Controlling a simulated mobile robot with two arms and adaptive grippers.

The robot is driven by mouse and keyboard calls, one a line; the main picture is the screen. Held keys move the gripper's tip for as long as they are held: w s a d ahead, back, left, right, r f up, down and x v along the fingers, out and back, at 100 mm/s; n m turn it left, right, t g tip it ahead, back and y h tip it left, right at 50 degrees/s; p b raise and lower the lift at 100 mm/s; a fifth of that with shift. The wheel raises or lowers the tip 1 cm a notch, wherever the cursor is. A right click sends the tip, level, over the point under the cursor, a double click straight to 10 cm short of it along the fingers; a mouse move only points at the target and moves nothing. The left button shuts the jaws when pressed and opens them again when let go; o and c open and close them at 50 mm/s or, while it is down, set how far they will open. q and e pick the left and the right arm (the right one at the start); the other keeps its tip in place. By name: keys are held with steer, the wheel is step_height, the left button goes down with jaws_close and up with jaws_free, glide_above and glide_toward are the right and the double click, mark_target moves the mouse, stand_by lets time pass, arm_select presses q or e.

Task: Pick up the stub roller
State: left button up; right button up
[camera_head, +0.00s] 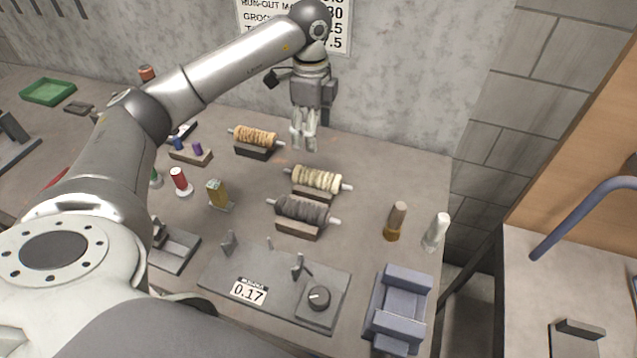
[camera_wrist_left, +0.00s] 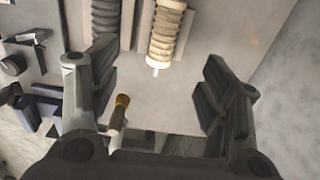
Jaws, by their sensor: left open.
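Three ribbed rollers lie on cradles on the bench: an orange one (camera_head: 255,136), a cream one (camera_head: 317,180) and a dark grey one (camera_head: 302,211). I cannot tell which is the stub roller. In the left wrist view the cream roller (camera_wrist_left: 165,35) and the grey roller (camera_wrist_left: 106,22) point up out of the picture. My left gripper (camera_head: 303,143) hangs fingers down behind the cream roller, apart from it. Its fingers (camera_wrist_left: 158,70) are open with nothing held between them. My right gripper is not in view.
The bench right of the cream roller is clear; the wall (camera_head: 410,90) is behind.

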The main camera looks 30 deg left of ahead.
arm_select(q)
step_height(320, 180, down, 4)
steer(key=b, duration=0.3)
steer(key=p, duration=0.2)
glide_above(317, 173)
steer(key=f, duration=0.5)
steer(key=shift+s+a, duration=0.3)
steer(key=shift+w+d+f, duration=0.1)
steer(key=shift+f, duration=0.55)
steer(key=f, duration=0.1)
steer(key=f+p, duration=0.1)
steer(key=f, duration=0.1)
steer(key=shift+w+d+f+p, duration=0.2)
steer(key=shift+d+f+p, duration=0.1)
steer(key=shift+p, duration=0.1)
steer(key=shift+a+f, duration=0.1)
steer(key=shift+f, duration=0.3)
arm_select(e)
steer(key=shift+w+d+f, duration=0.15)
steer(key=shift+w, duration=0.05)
arm_select(q)
steer(key=shift+c, duration=0.4)
